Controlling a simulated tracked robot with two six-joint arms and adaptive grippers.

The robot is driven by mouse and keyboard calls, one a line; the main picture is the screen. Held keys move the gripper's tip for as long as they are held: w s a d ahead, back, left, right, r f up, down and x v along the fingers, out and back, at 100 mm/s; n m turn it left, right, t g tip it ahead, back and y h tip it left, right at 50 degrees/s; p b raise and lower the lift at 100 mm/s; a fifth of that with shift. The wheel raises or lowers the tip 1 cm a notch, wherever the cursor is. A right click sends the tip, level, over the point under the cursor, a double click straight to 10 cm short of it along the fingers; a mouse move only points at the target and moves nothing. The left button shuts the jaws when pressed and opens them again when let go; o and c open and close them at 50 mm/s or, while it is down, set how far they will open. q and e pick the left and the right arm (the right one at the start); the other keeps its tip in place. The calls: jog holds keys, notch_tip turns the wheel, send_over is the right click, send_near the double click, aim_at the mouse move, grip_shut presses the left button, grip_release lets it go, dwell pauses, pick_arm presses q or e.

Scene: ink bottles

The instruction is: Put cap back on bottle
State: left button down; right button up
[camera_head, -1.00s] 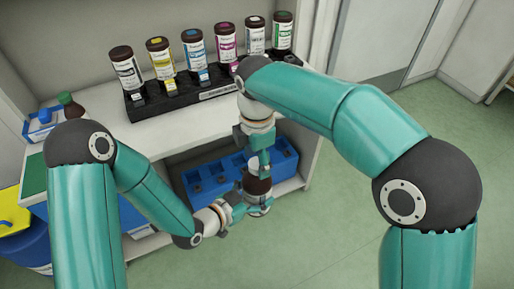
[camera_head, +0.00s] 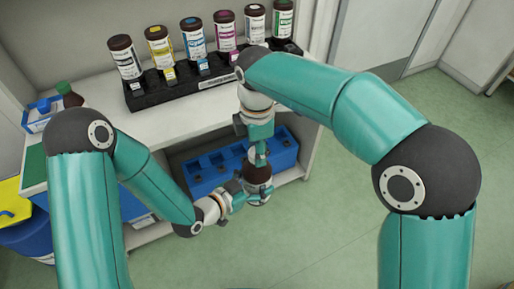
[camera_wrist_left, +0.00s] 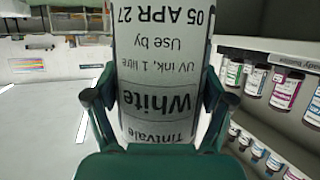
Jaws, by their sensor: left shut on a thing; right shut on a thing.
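A brown bottle (camera_head: 257,172) with a white label is held roughly upright in front of the shelf. My left gripper (camera_head: 246,190) is shut around its body. In the left wrist view the bottle's label (camera_wrist_left: 165,85) reads "White", upside down, between the two fingers (camera_wrist_left: 157,108). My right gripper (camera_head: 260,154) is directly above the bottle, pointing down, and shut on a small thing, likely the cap. The fingers mostly hide it. I cannot tell whether it touches the bottle's neck.
A black rack (camera_head: 176,94) with several ink bottles stands on the white shelf top (camera_head: 150,130). A blue crate (camera_head: 205,178) sits on the lower shelf. Floor at right is clear.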

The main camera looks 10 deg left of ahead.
jog(key=m, duration=1)
jog(key=shift+m, duration=0.3)
jog(key=m, duration=0.4)
jog(key=shift+m, duration=0.3)
jog(key=m, duration=0.4)
jog(key=shift+a, duration=0.1)
jog(key=o, duration=1.4)
jog(key=shift+c, duration=0.2)
notch_tip(320, 180, up, 12)
jog(key=shift+f, duration=0.15)
